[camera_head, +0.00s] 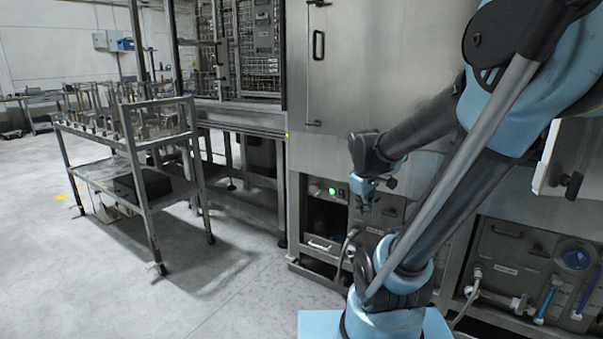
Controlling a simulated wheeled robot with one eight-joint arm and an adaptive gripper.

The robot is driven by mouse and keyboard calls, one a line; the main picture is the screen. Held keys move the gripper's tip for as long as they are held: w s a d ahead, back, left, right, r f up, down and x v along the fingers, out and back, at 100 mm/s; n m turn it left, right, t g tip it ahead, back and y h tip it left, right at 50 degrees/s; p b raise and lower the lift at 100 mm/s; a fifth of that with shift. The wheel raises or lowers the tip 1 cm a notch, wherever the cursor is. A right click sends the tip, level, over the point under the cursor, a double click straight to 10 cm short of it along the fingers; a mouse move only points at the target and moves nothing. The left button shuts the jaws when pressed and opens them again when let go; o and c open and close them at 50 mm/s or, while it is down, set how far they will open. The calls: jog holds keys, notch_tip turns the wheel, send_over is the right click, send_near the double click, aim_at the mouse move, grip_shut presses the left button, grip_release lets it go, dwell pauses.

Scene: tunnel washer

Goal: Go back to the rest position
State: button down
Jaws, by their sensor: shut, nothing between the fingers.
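My gripper (367,207) is small in the head view, right of the middle. It points down at the end of my blue and dark grey arm, in front of the lower panels of the steel washer (390,60). The sensor-side detail of its fingertips is too small to make out, but they look close together with nothing held. A green-lit button (332,191) shows on the washer just left of the gripper. My own arm hides part of the washer's front.
A steel trolley (160,143) with racks on top and a dark box (143,186) on its lower shelf stands at the left. An open panel (566,165) juts out at the right. A hose (347,250) hangs low near my arm. The grey floor (90,290) at front left is clear.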

jog(key=s+f+m, duration=0.2)
jog(key=s+m, duration=0.2)
jog(key=s, duration=0.3)
jog(key=s+a+f+m+g+y, duration=0.1)
jog(key=s+f+m, duration=0.1)
jog(key=s+m, duration=0.2)
jog(key=s, duration=0.3)
jog(key=shift+s+f+y, duration=0.15)
jog(key=shift+f+y, duration=0.1)
jog(key=shift+y, duration=0.05)
jog(key=shift+a, duration=0.1)
jog(key=shift+w+f, duration=0.2)
jog(key=shift+w, duration=0.25)
jog(key=c, duration=2.3)
grip_release()
